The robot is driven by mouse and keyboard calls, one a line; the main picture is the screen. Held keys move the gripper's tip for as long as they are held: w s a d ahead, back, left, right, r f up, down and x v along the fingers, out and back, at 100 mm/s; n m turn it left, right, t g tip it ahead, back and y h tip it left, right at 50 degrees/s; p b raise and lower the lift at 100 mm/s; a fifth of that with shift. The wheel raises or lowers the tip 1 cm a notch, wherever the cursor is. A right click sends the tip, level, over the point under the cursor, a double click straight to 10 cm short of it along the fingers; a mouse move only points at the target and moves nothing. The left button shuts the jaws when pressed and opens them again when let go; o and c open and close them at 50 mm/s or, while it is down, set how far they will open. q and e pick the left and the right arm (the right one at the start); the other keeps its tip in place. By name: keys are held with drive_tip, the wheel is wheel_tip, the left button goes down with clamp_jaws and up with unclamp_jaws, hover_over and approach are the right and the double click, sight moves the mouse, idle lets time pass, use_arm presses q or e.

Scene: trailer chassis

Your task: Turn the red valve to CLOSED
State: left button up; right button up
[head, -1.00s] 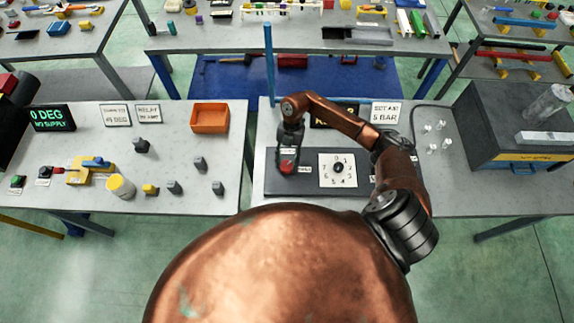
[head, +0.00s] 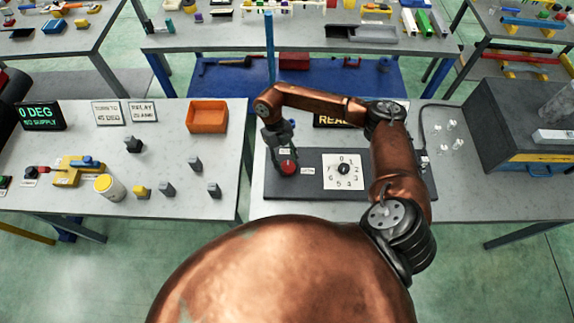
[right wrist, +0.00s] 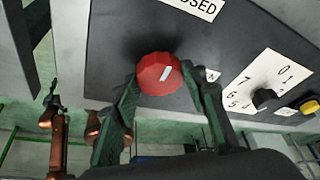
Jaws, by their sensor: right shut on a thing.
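The red valve (head: 288,168) is a round faceted knob on the left part of a dark panel (head: 390,188) on the right-hand table. My right gripper (head: 280,152) reaches down to it from above. In the right wrist view the green fingers sit on either side of the red valve (right wrist: 152,82) and are shut on it. The white mark on the knob points up and slightly right, toward the CLOSED label (right wrist: 197,8), whose first letters are cut off. A second small label (head: 308,171) lies right of the valve. My left gripper is not in view.
A white numbered dial (head: 344,182) with a black knob is right of the valve. A yellow button (right wrist: 309,107) shows beyond it. A dark grey box (head: 510,118) stands at right. The left table holds an orange bin (head: 207,117) and several small parts.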

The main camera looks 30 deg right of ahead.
drive_tip(key=shift+n+h+b, duration=0.4)
drive_tip(key=shift+n+b, duration=0.05)
drive_tip(key=shift+n, duration=0.35)
drive_tip(key=o, duration=1.1)
drive_tip(key=shift+o, duration=0.2)
drive_tip(key=v, duration=1.2)
